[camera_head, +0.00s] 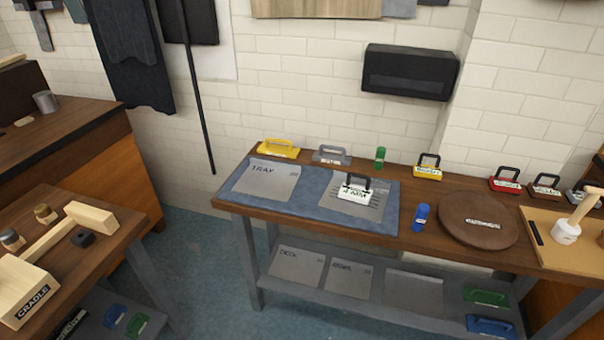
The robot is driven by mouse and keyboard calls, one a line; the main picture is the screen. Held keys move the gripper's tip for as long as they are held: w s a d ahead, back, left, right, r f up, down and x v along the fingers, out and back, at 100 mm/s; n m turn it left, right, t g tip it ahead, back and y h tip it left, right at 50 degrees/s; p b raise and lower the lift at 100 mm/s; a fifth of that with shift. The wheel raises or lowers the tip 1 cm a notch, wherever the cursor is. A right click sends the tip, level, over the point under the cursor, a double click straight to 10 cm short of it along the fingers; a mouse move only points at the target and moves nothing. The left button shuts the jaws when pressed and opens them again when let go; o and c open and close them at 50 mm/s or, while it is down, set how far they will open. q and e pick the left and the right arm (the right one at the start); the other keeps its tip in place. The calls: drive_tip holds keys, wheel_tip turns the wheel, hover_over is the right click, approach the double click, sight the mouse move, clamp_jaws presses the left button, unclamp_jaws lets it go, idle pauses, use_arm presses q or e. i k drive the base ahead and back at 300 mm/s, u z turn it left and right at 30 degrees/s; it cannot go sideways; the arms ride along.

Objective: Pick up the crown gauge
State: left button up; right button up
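Several small handled blocks that could be gauges stand on the far workbench (405,245), but I cannot tell which is the crown gauge. A white block with a black handle (354,190) and a label, perhaps "4 MM", stands on a grey plate (352,208) on the blue mat (315,213). A yellow handled piece (278,150) and a grey one (331,155) lie at the back. A yellow block (428,172), a red block (505,184) and a brown block (545,189) have handles and unreadable labels. Neither gripper is in view.
A round brown disc (478,221), a blue piece (421,217), a green piece (380,158) and a mallet (568,231) occupy the bench. A lower shelf (385,290) holds plates and handled pieces. A left table (90,243) bears a wooden cradle (25,291). Blue floor (205,262) lies between.

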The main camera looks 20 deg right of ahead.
sight(349, 191)
drive_tip(key=z, duration=0.25)
drive_tip(key=i, duration=1.1)
drive_tip(key=z, duration=0.65)
